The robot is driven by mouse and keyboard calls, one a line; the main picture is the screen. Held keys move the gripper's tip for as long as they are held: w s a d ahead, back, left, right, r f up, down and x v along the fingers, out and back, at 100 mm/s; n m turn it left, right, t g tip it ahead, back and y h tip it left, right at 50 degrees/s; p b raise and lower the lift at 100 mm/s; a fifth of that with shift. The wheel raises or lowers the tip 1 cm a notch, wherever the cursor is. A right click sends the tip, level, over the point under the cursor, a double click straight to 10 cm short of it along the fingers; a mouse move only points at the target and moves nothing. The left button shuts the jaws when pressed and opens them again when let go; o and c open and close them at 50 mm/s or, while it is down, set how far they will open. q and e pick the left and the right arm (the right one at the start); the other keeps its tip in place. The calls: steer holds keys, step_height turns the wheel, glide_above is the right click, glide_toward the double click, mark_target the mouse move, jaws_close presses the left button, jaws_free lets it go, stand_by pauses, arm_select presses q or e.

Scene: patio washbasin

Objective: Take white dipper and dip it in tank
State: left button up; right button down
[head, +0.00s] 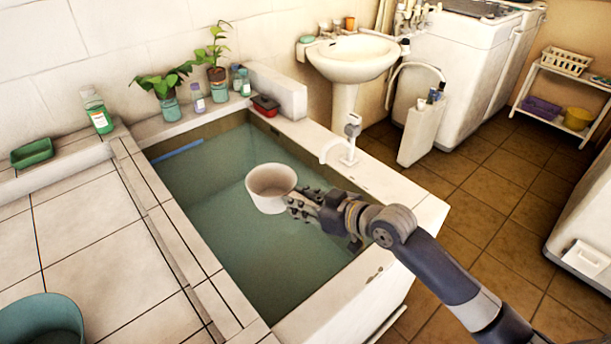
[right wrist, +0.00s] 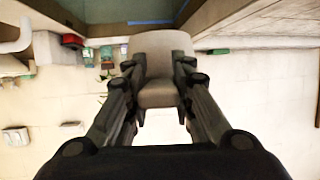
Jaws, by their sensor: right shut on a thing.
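The white dipper (head: 271,189) is a cup-like scoop held upright over the tank in the head view. My right gripper (head: 300,203) is shut on its right side, and the dipper (right wrist: 163,60) shows between the two fingers (right wrist: 160,88) in the right wrist view. The tank (head: 428,215) is a tiled basin with a pale rim, filled with greenish water. The dipper appears above the water; its exact height is hard to tell. My left gripper is not in view.
A faucet (head: 349,139) stands on the tank's right rim. Potted plants (head: 167,90), bottles and a red box (head: 265,105) line the back ledge. A pedestal sink (head: 353,60) stands behind. A teal bucket (head: 42,320) sits at the lower left. The water around the dipper is clear.

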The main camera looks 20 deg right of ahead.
steer(key=w+d+f+g+h+b, duration=0.1)
steer(key=d+f+g+h+b, duration=0.1)
steer(key=f, duration=1.1)
steer(key=w+d+f+g+h+b, duration=0.1)
steer(key=d+f+g+h+b, duration=0.1)
steer(key=f, duration=1.1)
steer(key=d+g, duration=0.1)
steer(key=g, duration=0.1)
steer(key=shift+d+g, duration=0.15)
steer(key=shift+g, duration=0.25)
stand_by(0.8)
